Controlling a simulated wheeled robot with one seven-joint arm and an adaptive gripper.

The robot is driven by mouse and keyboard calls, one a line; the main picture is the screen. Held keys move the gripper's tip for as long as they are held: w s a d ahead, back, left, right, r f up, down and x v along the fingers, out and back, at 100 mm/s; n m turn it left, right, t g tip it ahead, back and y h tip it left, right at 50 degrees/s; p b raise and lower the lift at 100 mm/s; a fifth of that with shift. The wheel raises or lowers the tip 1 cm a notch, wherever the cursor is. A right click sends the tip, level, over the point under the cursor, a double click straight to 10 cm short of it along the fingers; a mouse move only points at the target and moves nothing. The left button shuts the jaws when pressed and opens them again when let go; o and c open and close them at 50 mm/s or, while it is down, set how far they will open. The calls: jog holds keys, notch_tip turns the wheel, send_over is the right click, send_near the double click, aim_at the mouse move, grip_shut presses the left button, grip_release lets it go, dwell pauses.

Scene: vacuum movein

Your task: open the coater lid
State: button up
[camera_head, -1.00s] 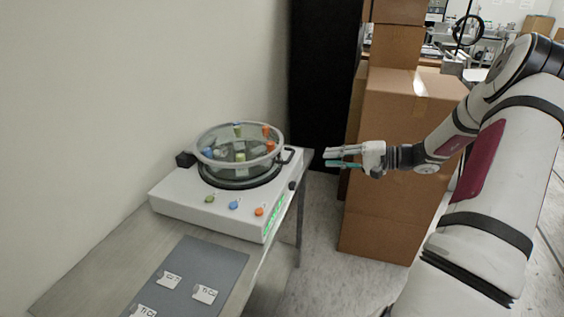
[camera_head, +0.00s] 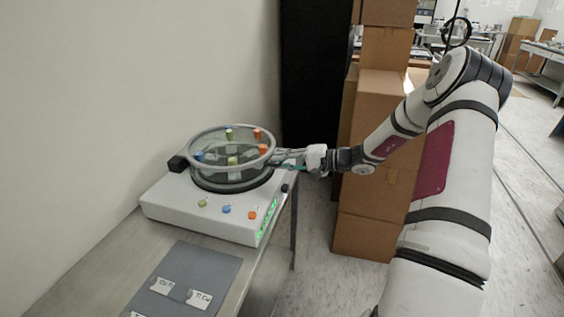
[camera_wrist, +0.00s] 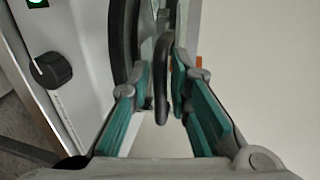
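The coater (camera_head: 185,211) is a white box on the table, with a round black-based chamber on top. Its clear round lid (camera_head: 216,133) has a grey rim and lies closed over the chamber; coloured knobs show on and through it. A black hinge block (camera_head: 178,163) sits at its left. My gripper (camera_head: 282,159) is at the lid's right side, where it mostly hides the handle. In the wrist view, the dark handle (camera_wrist: 163,75) stands between my two teal-padded fingers, with narrow gaps beside it. The fingers are apart and do not appear clamped on it.
Green, blue and orange knobs (camera_head: 227,209) line the coater's front. A grey mat (camera_head: 205,262) with labelled cards lies on the table (camera_head: 105,262) in front. Stacked cardboard boxes (camera_head: 365,215) stand behind my arm. A wall rises at the left.

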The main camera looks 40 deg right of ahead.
grip_shut()
jog(key=shift+r, duration=0.1)
